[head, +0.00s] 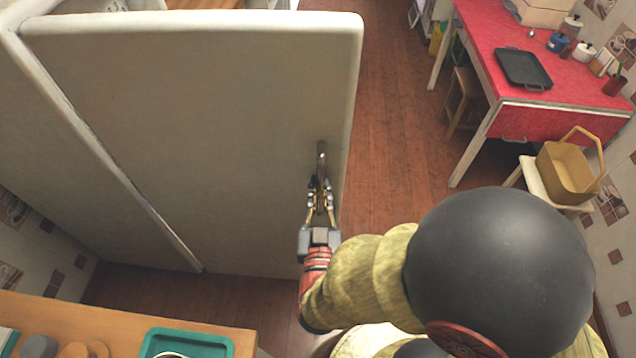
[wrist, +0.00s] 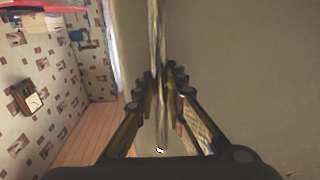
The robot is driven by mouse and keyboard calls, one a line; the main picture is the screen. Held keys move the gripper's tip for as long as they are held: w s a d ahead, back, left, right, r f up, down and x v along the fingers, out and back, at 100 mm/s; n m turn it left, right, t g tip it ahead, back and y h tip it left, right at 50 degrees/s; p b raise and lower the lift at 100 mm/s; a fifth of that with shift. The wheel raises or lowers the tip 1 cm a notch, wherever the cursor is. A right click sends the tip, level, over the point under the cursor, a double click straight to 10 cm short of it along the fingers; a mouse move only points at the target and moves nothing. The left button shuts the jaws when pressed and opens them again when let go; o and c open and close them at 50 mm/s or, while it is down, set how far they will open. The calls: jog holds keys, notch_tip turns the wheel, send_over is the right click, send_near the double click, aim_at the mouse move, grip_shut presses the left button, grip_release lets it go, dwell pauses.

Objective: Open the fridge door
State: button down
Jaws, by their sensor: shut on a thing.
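The fridge door (head: 200,130) is a large pale panel filling the left middle of the head view. Its outer face is towards me, and it appears swung out from the fridge body (head: 60,150) on the left. The fridge's inside is hidden. A slim upright metal handle (head: 321,152) is near the door's right edge. My gripper (head: 320,185) is shut on the handle. In the wrist view, the handle (wrist: 157,45) runs between my fingers (wrist: 158,85), with the pale door face (wrist: 250,70) to the right.
A red-topped table (head: 560,80) with a black tray (head: 523,68) stands at the upper right. A basket (head: 567,172) rests on a stool below it. A wooden counter (head: 100,325) with a green tray (head: 215,342) is at the lower left. Bare floor (head: 390,110) lies right of the door.

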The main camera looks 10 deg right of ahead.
jog(key=shift+r, duration=0.25)
jog(key=c, duration=2.1)
grip_release()
jog(key=shift+s, duration=0.1)
jog(key=shift+o, duration=1.1)
jog(key=shift+f, duration=0.1)
jog(key=v, duration=1.1)
jog(key=shift+s, duration=0.25)
